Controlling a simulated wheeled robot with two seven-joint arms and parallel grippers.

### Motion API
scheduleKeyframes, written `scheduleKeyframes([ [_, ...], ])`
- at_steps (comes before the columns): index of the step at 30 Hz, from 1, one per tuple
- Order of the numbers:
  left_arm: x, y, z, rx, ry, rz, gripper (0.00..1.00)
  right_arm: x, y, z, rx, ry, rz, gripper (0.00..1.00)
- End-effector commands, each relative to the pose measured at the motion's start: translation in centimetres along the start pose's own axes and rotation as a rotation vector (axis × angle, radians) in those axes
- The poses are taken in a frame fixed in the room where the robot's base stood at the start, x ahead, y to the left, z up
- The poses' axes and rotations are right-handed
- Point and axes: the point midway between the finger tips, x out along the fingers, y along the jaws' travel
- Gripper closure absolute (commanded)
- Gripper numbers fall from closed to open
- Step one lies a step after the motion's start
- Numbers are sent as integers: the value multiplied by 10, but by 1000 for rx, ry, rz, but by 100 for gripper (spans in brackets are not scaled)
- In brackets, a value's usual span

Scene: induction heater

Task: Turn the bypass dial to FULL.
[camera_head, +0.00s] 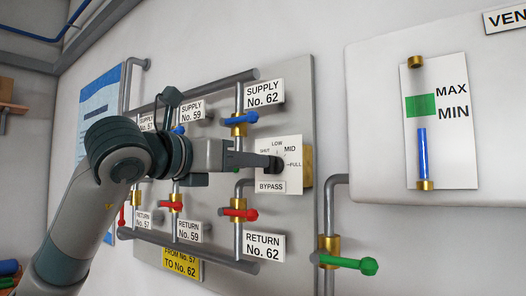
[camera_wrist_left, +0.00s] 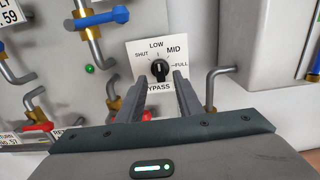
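The bypass dial is a black round knob (camera_wrist_left: 160,69) on a white plate marked SHUT, LOW, MID and FULL. In the left wrist view its pointer looks to be roughly upward, near LOW; the exact setting is too small to tell. In the head view the plate (camera_head: 293,145) is at centre right, and my gripper partly covers the dial. My left gripper (camera_wrist_left: 161,80) is open, with one finger on each side just below the knob. In the head view my left gripper (camera_head: 262,160) reaches right toward the dial. Contact with the knob cannot be told. My right gripper is not in view.
Blue valve handles (camera_head: 240,118) and red valve handles (camera_head: 238,213) sit on pipes around the plate. A green-handled valve (camera_head: 345,263) is at lower right. A white tank with a MAX/MIN gauge (camera_head: 440,120) stands out at the right.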

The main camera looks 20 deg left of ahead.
Motion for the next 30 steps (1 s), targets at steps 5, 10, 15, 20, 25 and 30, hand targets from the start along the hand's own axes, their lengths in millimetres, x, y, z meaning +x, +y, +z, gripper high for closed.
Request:
scheduleKeyframes([
  [5, 30, 0, 2, -1, 5, 0, 67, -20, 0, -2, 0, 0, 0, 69],
  [10, 48, 0, 2, -1, 2, 0, 67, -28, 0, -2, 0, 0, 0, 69],
  [15, 55, 0, 0, 0, 2, 1, 67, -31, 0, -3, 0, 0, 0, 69],
  [20, 56, 0, -1, 0, 1, 0, 67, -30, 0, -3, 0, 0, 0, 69],
  [25, 56, 0, 0, 0, 1, 0, 79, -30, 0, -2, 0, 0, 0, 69],
  [30, 56, 0, 0, 0, 1, 0, 100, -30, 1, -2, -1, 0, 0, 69],
])
